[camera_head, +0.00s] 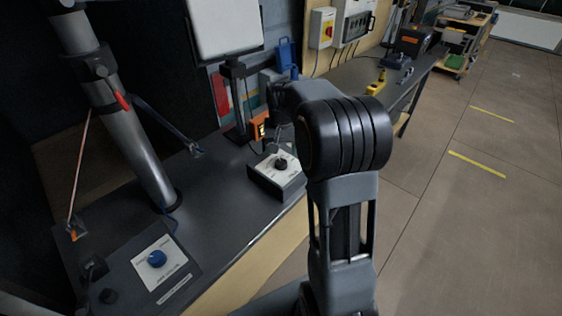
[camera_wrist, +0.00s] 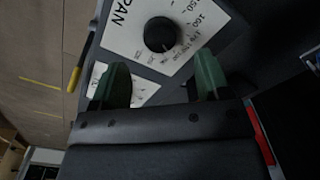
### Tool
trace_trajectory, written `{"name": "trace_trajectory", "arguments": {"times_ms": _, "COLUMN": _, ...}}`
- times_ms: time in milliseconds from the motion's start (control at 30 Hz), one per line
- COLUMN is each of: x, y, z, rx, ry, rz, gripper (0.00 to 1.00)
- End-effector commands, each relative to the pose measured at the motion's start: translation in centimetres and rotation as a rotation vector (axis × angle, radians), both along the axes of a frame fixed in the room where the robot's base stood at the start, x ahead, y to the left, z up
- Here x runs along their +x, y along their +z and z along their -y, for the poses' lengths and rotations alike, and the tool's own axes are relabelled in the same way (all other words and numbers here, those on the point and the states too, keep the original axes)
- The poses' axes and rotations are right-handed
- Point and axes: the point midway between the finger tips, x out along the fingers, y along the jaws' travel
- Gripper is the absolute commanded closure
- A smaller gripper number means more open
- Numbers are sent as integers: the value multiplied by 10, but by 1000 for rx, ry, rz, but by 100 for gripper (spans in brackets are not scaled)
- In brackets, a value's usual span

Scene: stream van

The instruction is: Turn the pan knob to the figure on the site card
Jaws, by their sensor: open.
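The pan knob (camera_wrist: 160,34) is round and black, on a white dial plate (camera_wrist: 125,42) marked "PAN" with printed figures around it. In the head view the black knob (camera_head: 281,163) sits on a dark box (camera_head: 273,182) on the bench. My gripper (camera_wrist: 157,82) is open and empty, its two green fingers apart. The knob lies beyond the fingertips, roughly in line with the gap, not between them. In the head view my arm hides most of the gripper, close above the box. I cannot tell the knob's pointer position. I cannot identify the site card for sure; a blank-looking white board (camera_head: 225,25) stands behind.
A thick grey mast (camera_head: 135,140) rises at left. An orange device (camera_head: 259,128) on a black stand is behind the box. Open floor (camera_head: 470,220) lies right.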

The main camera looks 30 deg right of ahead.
Motion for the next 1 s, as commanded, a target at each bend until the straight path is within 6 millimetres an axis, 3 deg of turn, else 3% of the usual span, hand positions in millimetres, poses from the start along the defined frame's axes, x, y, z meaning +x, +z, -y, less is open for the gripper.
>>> {"name": "trace_trajectory", "arguments": {"times_ms": 200, "x": 0, "y": -35, "z": 0, "rx": 1, "ry": 1, "rz": -2, "gripper": 30}}
{"name": "trace_trajectory", "arguments": {"times_ms": 400, "x": 0, "y": -51, "z": 0, "rx": 0, "ry": 1, "rz": 0, "gripper": 30}}
{"name": "trace_trajectory", "arguments": {"times_ms": 833, "x": 0, "y": -56, "z": 0, "rx": 0, "ry": 1, "rz": 1, "gripper": 31}}
{"name": "trace_trajectory", "arguments": {"times_ms": 1000, "x": 0, "y": -56, "z": 0, "rx": 0, "ry": 1, "rz": 1, "gripper": 48}}
